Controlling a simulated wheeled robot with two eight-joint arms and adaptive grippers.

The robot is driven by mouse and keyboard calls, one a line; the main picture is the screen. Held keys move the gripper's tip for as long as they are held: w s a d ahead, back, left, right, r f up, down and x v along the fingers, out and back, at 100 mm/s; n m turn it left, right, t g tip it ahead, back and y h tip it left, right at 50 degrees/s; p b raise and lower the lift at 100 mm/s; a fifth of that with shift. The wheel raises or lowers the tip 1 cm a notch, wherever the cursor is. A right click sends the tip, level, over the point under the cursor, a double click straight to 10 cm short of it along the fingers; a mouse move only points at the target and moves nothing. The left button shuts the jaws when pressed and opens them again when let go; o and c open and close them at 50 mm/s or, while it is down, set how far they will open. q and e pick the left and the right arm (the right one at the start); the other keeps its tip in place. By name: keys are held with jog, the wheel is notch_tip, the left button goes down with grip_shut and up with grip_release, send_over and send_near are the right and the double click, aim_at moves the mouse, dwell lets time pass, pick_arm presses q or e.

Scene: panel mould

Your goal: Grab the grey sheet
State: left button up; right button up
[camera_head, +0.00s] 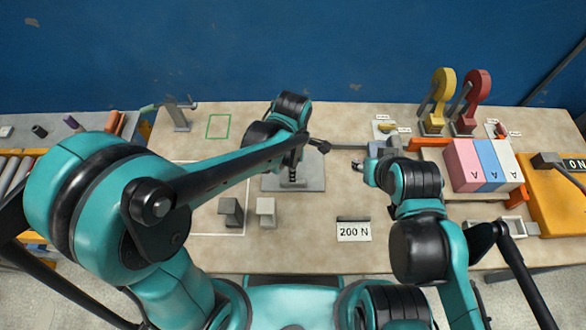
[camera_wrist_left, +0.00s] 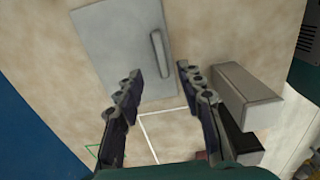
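The grey sheet (camera_head: 315,185) lies flat on the beige table in the middle of the head view, partly hidden by my left arm. In the left wrist view the sheet (camera_wrist_left: 110,35) fills the upper middle and carries a raised grey bar (camera_wrist_left: 158,53) near one edge. My left gripper (camera_wrist_left: 160,74) is open and empty, its fingers spread on either side of the bar's near end. It appears above the sheet. In the head view my left gripper (camera_head: 291,176) is mostly hidden. My right gripper (camera_head: 366,168) is right of the sheet, its fingers unclear.
Two grey blocks (camera_head: 230,211) (camera_head: 266,212) stand front left of the sheet, near a white outline. A "200 N" sign (camera_head: 354,230) stands at the front. A dark-headed tool (camera_head: 322,146) is right behind the sheet. Pink, blue and white panels (camera_head: 490,165) stand at right.

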aim_at(310, 178)
pick_arm(q)
notch_tip(310, 178, down, 2)
jog(key=shift+s+f+b, duration=0.1)
jog(key=shift+b, duration=0.25)
notch_tip(310, 178, down, 4)
jog(key=shift+d+f+b, duration=0.1)
jog(key=shift+f+b, duration=0.1)
jog(key=shift+b, duration=1)
jog(key=shift+f, duration=0.4)
jog(key=shift+r, duration=0.1)
jog(key=shift+c, duration=0.9)
grip_shut()
